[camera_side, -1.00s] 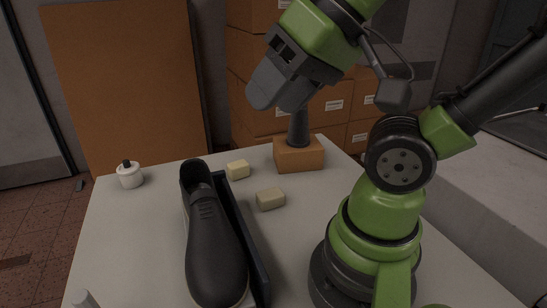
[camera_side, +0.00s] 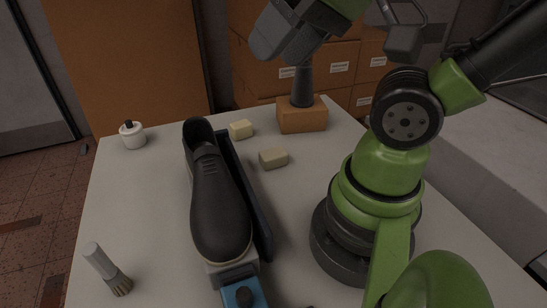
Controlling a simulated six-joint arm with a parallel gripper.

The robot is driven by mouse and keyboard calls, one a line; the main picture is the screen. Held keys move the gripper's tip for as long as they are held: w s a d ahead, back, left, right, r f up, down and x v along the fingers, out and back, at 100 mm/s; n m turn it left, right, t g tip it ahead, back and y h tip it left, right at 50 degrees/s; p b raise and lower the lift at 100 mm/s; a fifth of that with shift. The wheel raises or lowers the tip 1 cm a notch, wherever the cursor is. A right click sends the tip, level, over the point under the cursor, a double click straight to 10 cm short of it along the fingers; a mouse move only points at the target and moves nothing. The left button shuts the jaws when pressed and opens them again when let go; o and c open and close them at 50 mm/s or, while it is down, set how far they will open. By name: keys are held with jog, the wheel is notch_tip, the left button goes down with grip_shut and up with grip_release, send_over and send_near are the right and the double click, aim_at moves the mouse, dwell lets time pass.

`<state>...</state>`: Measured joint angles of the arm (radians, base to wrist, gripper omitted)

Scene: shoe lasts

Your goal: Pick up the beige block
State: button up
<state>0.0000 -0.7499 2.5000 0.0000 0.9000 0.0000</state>
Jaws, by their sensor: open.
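Two small blocks lie on the table. The nearer one is a beige block (camera_side: 273,158), just right of the shoe. The other is a paler, yellowish block (camera_side: 241,129), farther back and to the left. My gripper (camera_side: 268,42) is at the top of the view, well above the table and beyond the blocks. It is open, with nothing seen between its grey fingers, and touches neither block.
A black shoe (camera_side: 215,195) stands on a holder with a blue part (camera_side: 244,294). A wooden block with a dark post (camera_side: 302,117) stands at the back right. A white jar (camera_side: 132,135) and a brush (camera_side: 108,270) are at the left. Cardboard boxes (camera_side: 345,68) are stacked behind.

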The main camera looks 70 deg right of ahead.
jog(key=o, duration=0.9)
jog(key=m+g+h, duration=0.2)
jog(key=m+g, duration=0.2)
jog(key=g, duration=0.3)
send_over(273, 152)
notch_tip(273, 152, down, 25)
jog(key=shift+r, duration=0.15)
jog(key=shift+f, duration=3)
